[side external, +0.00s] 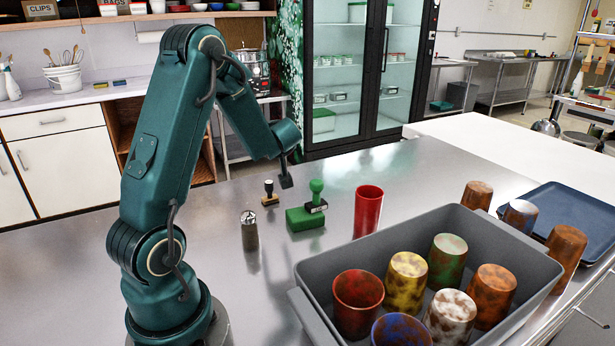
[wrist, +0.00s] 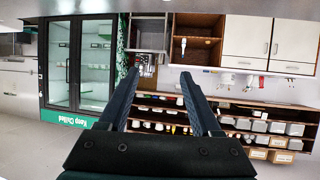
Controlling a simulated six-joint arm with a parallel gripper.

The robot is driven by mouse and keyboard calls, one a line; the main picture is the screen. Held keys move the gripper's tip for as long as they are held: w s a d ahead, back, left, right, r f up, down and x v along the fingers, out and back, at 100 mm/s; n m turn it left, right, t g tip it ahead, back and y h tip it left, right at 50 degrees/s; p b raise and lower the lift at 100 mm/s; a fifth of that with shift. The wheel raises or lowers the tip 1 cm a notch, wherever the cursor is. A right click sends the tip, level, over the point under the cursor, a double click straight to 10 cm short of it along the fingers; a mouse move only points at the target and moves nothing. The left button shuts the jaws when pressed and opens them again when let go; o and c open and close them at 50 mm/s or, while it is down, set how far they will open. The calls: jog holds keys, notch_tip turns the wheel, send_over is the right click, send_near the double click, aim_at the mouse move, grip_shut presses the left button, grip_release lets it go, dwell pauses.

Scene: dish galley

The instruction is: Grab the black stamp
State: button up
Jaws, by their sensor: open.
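The black stamp (side external: 269,187), with a dark knob handle and a tan base, stands upright on the metal counter in the side external view. My gripper (side external: 287,183) is just to the right of it in that picture, apart from it; the depth between them is hard to tell. In the wrist view my gripper (wrist: 158,88) has its two dark fingers spread with nothing between them. The wrist view shows the room upside down, and no stamp appears there.
A green-handled stamp (side external: 316,187) stands by a green block (side external: 298,219). A grey cylinder (side external: 249,236) and a red cup (side external: 368,210) are nearby. A grey bin (side external: 300,300) of several mottled cups fills the front right, before a blue tray (side external: 570,212). The counter's left is clear.

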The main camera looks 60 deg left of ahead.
aim_at(270, 188)
notch_tip(270, 188, down, 12)
jog(key=shift+r, duration=0.25)
jog(key=shift+x, duration=2.55)
grip_shut()
